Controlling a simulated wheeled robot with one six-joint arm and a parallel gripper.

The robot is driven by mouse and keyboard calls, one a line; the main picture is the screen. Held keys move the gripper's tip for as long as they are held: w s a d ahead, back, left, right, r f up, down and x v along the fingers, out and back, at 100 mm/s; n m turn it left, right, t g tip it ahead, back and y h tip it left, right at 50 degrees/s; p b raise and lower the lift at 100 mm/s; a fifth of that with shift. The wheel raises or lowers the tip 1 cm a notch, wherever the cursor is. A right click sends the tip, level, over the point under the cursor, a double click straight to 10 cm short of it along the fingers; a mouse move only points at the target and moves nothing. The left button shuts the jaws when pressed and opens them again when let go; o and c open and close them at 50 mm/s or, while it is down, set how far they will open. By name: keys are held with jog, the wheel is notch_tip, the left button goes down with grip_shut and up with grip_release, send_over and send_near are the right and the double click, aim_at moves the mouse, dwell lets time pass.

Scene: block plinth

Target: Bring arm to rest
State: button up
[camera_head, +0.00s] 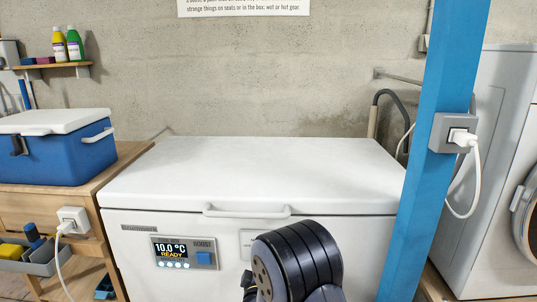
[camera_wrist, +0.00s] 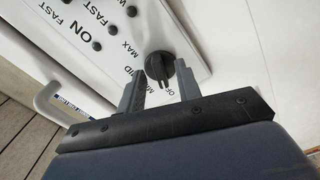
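My gripper (camera_wrist: 158,76) shows in the wrist view with its two grey fingers apart and nothing held between them. A black round knob (camera_wrist: 159,66) on a white control panel (camera_wrist: 120,40) lies just beyond the fingertips, roughly in line with the gap. I cannot tell whether a finger touches it. The panel is lettered ON, FAST, MAX and more, partly covered by the fingers. In the head view my dark arm (camera_head: 296,262) rises at the bottom middle, in front of the white chest freezer (camera_head: 250,168); the gripper is hidden there.
The freezer lid is closed; its display (camera_head: 171,252) reads 10.0 °C READY. A blue post (camera_head: 432,150) with a socket (camera_head: 453,133) and plugged cable stands at right, before a white washer (camera_head: 505,130). A blue cooler (camera_head: 58,150) sits on a wooden bench at left.

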dwell(0.4)
jog(key=s+p, duration=0.2)
jog(key=s, duration=0.9)
jog(key=w+m+b, duration=0.8)
jog(key=m, duration=1)
jog(key=shift+w+a, duration=0.2)
jog(key=shift+w, duration=0.2)
dwell(0.4)
